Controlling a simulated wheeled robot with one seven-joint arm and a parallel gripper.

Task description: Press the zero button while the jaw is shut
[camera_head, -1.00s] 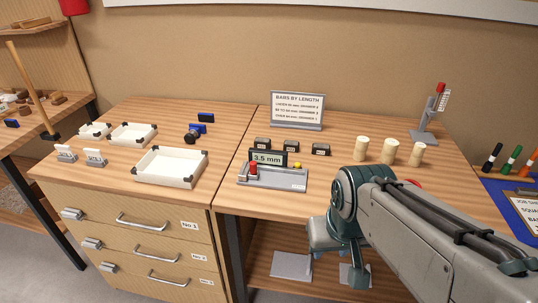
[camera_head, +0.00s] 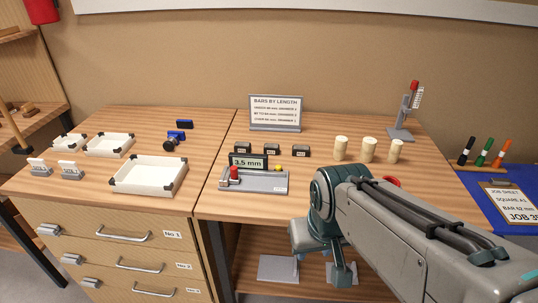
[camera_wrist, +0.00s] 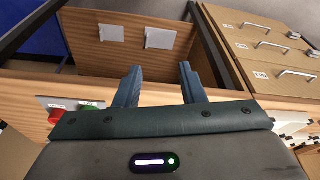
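The gauge (camera_head: 262,182) is a grey base on the right bench with a red knob (camera_head: 234,173) at its left and a small yellow button (camera_head: 278,168) at its back right. Its display (camera_head: 248,162) reads 3.5 mm. The jaw is too small to make out, and I cannot tell whether it is shut. My gripper is in front of the bench, below its top and apart from the gauge. In the wrist view my gripper (camera_wrist: 158,82) has its two fingers spread with nothing between them.
Three pale cylinders (camera_head: 368,150) stand right of the gauge, near my arm. A sign (camera_head: 276,114) and small dark blocks stand behind it. White trays (camera_head: 150,175) are on the left bench. The wrist view shows red (camera_wrist: 55,116) and green buttons at the bench edge.

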